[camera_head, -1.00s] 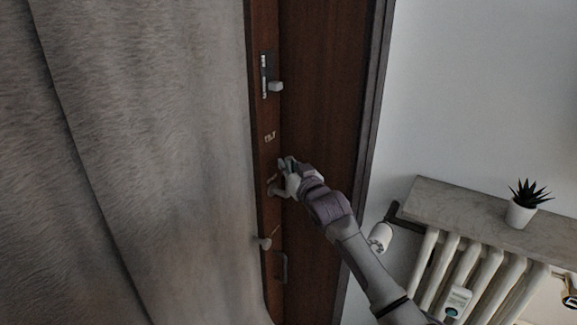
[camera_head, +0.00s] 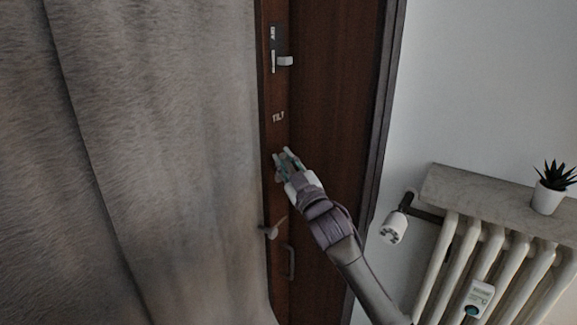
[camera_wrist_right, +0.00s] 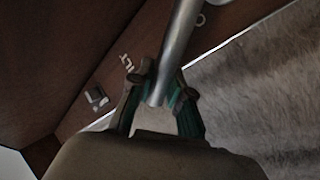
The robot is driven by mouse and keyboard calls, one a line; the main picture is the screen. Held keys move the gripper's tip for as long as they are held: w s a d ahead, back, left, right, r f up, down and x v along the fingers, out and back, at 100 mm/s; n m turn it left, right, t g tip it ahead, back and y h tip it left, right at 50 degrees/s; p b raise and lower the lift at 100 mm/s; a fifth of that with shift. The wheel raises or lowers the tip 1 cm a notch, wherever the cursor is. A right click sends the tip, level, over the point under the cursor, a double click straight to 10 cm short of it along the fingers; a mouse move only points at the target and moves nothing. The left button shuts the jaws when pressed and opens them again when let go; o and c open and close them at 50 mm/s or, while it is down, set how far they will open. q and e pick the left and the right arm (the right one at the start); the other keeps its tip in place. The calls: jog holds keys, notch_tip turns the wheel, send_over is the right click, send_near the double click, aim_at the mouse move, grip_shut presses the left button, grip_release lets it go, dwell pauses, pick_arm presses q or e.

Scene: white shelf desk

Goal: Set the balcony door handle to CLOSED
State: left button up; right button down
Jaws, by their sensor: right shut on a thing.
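The balcony door (camera_head: 335,110) is dark brown wood and stands beside the grey curtain. My right gripper (camera_head: 283,156) is at the door's left edge strip, below the raised TILT lettering (camera_head: 278,117). In the right wrist view its green-sided fingers (camera_wrist_right: 163,92) are shut on a round silver-grey bar, the door handle (camera_wrist_right: 178,45). The bar slants from the fingers to the top edge of the picture. The lettering shows left of the bar (camera_wrist_right: 127,62). In the head view my gripper hides most of the handle. My left gripper is out of view.
A small latch (camera_head: 285,61) sits higher on the door, a pale knob (camera_head: 272,232) and a dark pull (camera_head: 290,262) lower. The curtain (camera_head: 160,170) hangs close on the left. A radiator (camera_head: 480,265) and potted plant (camera_head: 549,198) stand right.

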jog(key=shift+s+a+f+n, duration=0.15)
jog(key=shift+s+f+n, duration=0.05)
jog(key=shift+n, duration=0.1)
jog(key=c, duration=1.1)
grip_release()
jog(key=v, duration=1.2)
